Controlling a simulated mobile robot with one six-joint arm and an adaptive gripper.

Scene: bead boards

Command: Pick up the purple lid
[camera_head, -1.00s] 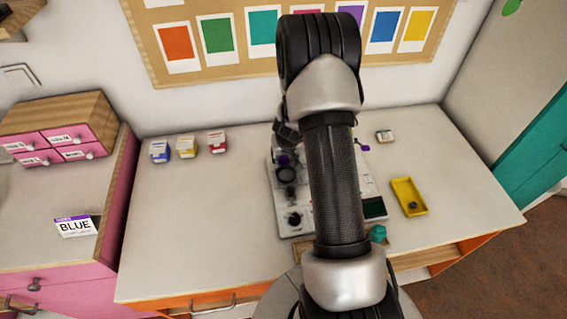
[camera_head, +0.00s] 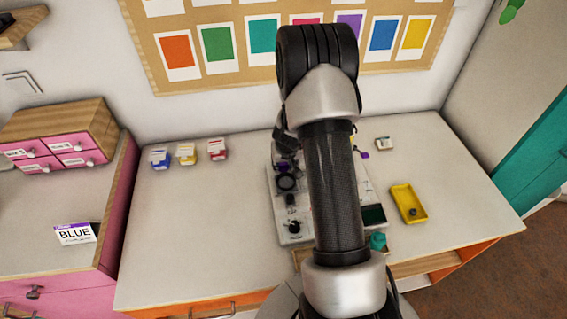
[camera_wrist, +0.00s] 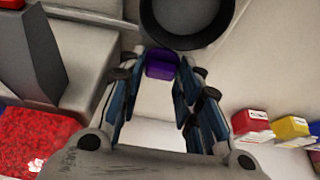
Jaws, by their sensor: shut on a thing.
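The purple lid (camera_wrist: 162,65) shows in the wrist view as a small purple block between the fingertips. My gripper (camera_wrist: 160,75) is shut on it, one finger on each side. In the head view my arm covers much of the board (camera_head: 292,238), and the lid cannot be made out there. A dark round ring (camera_wrist: 182,18) is just beyond the fingertips in the wrist view. Whether the lid touches the surface below is unclear.
Blue (camera_head: 160,158), yellow (camera_head: 187,153) and red (camera_head: 217,149) small boxes stand at the back left of the table. A yellow tray (camera_head: 409,195) with a dark piece lies at right. A teal object (camera_head: 378,241) sits near the front.

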